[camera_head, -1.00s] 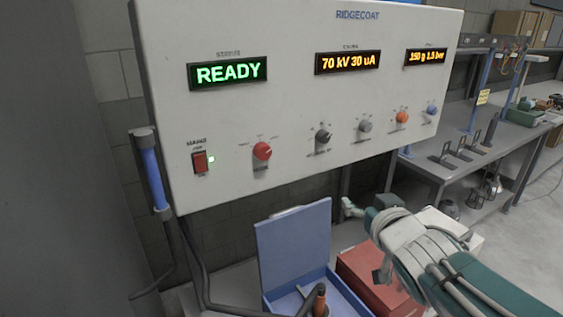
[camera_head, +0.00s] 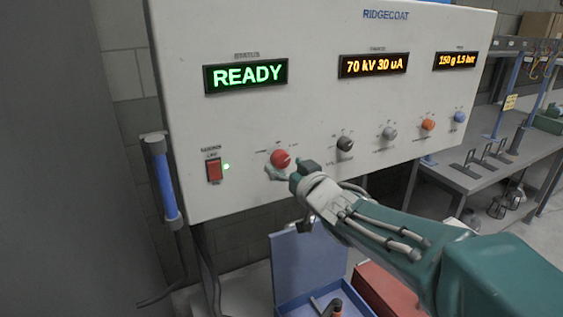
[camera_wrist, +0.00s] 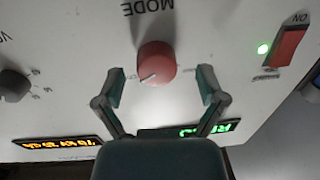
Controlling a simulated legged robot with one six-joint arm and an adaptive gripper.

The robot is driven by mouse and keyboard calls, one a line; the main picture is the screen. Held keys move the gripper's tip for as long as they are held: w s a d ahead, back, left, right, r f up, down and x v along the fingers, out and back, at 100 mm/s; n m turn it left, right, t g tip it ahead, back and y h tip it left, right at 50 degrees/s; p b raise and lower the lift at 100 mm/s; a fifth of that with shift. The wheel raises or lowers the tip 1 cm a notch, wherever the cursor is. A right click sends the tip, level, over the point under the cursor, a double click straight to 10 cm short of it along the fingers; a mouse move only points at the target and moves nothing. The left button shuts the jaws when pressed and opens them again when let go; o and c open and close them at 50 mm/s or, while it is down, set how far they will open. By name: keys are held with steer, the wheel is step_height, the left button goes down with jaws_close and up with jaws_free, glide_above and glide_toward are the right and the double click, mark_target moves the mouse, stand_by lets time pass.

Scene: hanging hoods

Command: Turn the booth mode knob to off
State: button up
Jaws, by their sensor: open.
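The red mode knob (camera_head: 280,159) is on the white control panel, right of the red rocker switch. In the wrist view the red knob (camera_wrist: 156,63) shows beside the word MODE, which appears upside down, and a pale pointer line is on its face. My gripper (camera_head: 283,170) is just in front of and below the knob. In the wrist view my gripper (camera_wrist: 160,80) is open, with one finger on each side of the knob and a gap on both sides. The small position labels around the knob are too blurred to read.
The panel (camera_head: 330,25) shows a green READY display (camera_head: 246,75). A lit red rocker switch (camera_head: 214,169) is left of the knob. A black knob (camera_head: 345,144) is to the right. A blue open box (camera_head: 308,262) and a table (camera_head: 465,180) are below.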

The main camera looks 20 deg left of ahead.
steer(key=shift+w+a, duration=0.3)
steer(key=shift+a, duration=0.05)
steer(key=shift+w+r, duration=0.1)
steer(key=shift+w, duration=0.1)
steer(key=shift+d, duration=0.1)
steer(key=shift+a, duration=0.2)
steer(key=c, duration=1.2)
steer(key=shift+o, duration=0.2)
